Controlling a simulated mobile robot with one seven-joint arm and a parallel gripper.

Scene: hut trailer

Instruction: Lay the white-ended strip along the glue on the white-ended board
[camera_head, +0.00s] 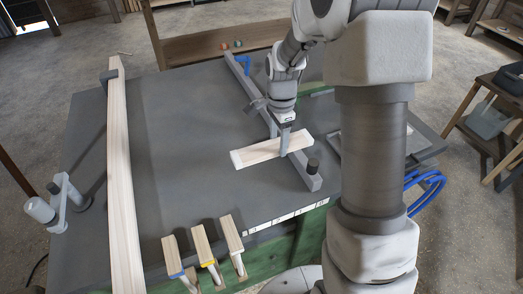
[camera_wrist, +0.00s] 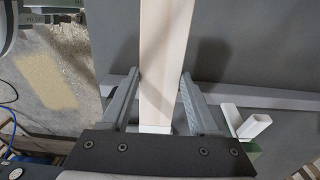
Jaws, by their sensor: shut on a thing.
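A pale wooden piece with a white left end (camera_head: 256,152) is at my gripper (camera_head: 285,150) in the head view, over the grey table and across a grey bar. I take it for the white-ended strip. In the wrist view my gripper (camera_wrist: 160,90) has its jaws on either side of this strip (camera_wrist: 163,50), with its white end (camera_wrist: 155,129) near the palm. The gripper is shut on it. I cannot tell a separate white-ended board or any glue beneath it. The height above the table is unclear.
A long plank (camera_head: 121,190) lies along the table's left. The grey bar (camera_head: 307,178) runs under my gripper. The table's middle left is clear.

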